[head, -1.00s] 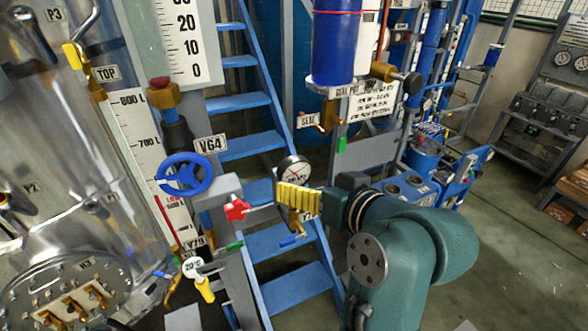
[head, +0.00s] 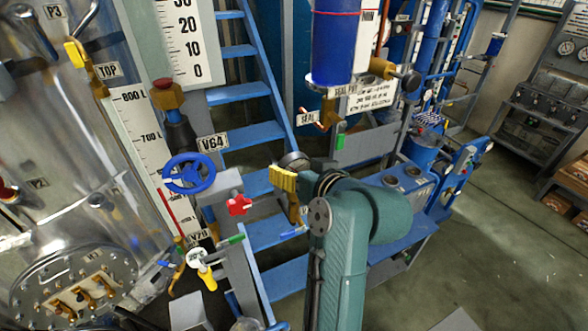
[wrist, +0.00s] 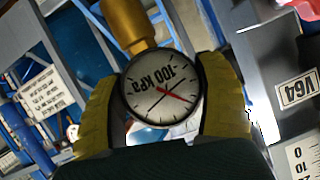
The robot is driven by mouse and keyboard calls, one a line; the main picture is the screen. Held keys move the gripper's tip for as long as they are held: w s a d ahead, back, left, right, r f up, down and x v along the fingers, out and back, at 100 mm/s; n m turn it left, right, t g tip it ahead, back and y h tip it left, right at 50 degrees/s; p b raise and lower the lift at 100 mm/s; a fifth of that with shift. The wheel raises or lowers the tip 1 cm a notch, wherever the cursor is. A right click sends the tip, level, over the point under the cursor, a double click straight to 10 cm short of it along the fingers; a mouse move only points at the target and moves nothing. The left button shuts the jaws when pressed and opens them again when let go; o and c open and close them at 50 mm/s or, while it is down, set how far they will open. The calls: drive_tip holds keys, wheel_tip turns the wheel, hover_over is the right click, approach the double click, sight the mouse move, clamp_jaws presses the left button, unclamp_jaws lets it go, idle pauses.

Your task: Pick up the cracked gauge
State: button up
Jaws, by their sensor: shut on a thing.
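The gauge (wrist: 163,92) is round, with a dark rim and a white face marked "100 kPa". It has a red needle and dark lines across the face; I cannot tell clearly which are cracks. In the wrist view it sits between my gripper's (wrist: 165,100) two yellow fingers, which are shut on its sides. A brass fitting (wrist: 126,25) adjoins its rim. In the head view the gauge (head: 293,161) shows only partly behind the yellow finger of my gripper (head: 285,180), in front of the blue stairs. I cannot tell whether it is still joined to anything.
A blue handwheel (head: 187,173) and a red handle (head: 239,205) are left of my gripper. A small white dial with a yellow handle (head: 207,278) is lower left. A blue column (head: 334,40) hangs above right. Blue stairs (head: 262,180) stand behind. Open floor (head: 480,240) lies right.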

drive_tip(key=shift+r, duration=0.1)
drive_tip(key=shift+c, duration=0.6)
